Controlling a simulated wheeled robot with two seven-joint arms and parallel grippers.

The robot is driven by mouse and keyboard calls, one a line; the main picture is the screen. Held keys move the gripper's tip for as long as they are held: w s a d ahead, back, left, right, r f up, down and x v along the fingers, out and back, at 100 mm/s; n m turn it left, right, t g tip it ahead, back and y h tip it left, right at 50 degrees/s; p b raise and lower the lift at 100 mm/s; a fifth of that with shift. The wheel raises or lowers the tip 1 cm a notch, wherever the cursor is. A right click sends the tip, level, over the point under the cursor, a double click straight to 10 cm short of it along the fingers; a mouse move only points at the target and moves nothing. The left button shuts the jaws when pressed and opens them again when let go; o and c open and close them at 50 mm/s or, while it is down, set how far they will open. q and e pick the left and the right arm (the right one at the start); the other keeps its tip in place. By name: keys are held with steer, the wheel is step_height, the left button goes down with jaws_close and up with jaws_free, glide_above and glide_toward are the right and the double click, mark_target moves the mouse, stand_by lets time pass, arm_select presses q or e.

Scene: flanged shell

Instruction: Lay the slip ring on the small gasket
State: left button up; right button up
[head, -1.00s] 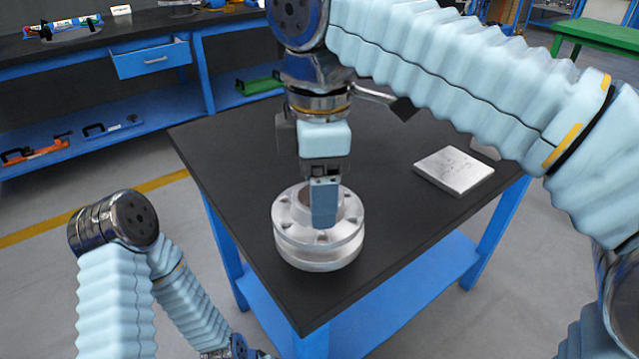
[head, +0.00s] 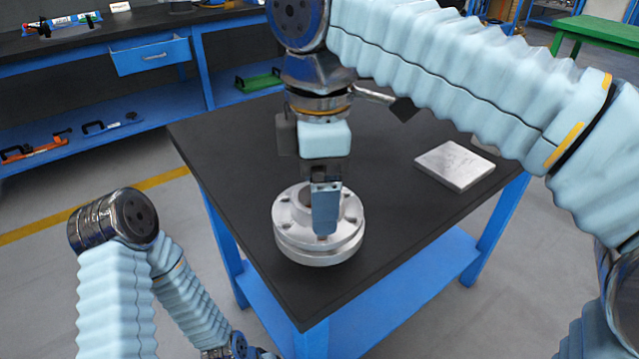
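A round silver flanged part (head: 292,238) stands on the dark tabletop near its front corner. Its upper face is a ring (head: 290,216) with bolt holes around a raised hub, and a thicker disc edge shows below it. I cannot tell where the slip ring ends and the shell begins, and no separate small gasket is visible. My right gripper (head: 326,232) points down over the part, its blue fingertip in front of the hub and at the ring's front face. One finger hides the other, so its opening is unclear. My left gripper is out of view.
A pale square plate (head: 454,166) lies on the right of the black table (head: 225,160). My folded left arm is at lower left, off the table. A blue bench (head: 110,60) with tools stands behind.

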steer(key=shift+o, duration=0.5)
steer(key=shift+f, duration=0.1)
arm_select(q)
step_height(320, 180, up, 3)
steer(key=p, duration=0.2)
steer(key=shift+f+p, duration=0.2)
steer(key=shift+p, duration=0.1)
arm_select(e)
step_height(320, 180, up, 8)
steer(key=shift+f, duration=0.2)
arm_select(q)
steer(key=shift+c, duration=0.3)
